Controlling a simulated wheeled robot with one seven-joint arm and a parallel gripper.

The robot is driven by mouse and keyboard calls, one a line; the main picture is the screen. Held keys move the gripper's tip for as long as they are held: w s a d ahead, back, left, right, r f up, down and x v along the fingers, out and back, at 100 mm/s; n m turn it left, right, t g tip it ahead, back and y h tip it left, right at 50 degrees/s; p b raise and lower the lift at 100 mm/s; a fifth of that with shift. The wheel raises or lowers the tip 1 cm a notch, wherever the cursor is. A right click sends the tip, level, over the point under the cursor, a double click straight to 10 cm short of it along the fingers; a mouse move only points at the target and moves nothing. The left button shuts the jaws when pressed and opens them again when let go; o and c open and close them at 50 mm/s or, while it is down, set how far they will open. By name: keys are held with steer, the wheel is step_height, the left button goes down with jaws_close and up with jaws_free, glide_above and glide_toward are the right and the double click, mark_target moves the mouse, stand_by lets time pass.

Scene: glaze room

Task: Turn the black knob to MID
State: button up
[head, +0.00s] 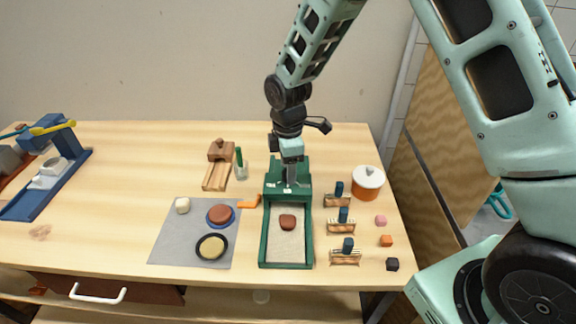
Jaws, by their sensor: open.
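A green box (272,178) with a raised back panel stands right of the table's middle. Whether the fingers touch anything there cannot be told.
The green tray (263,240) in front holds a reddish-brown lump (287,222). Blue-topped pieces in wooden holders (342,228), an orange pot (367,184) and small blocks (392,264) stand to the right. A grey mat (172,235) with dishes and a wooden piece (216,176) lie left.

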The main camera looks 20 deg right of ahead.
steer(key=shift+f, duration=0.5)
steer(key=c, duration=1)
steer(key=shift+m, duration=0.3)
steer(key=m+b, duration=0.1)
steer(key=m, duration=1)
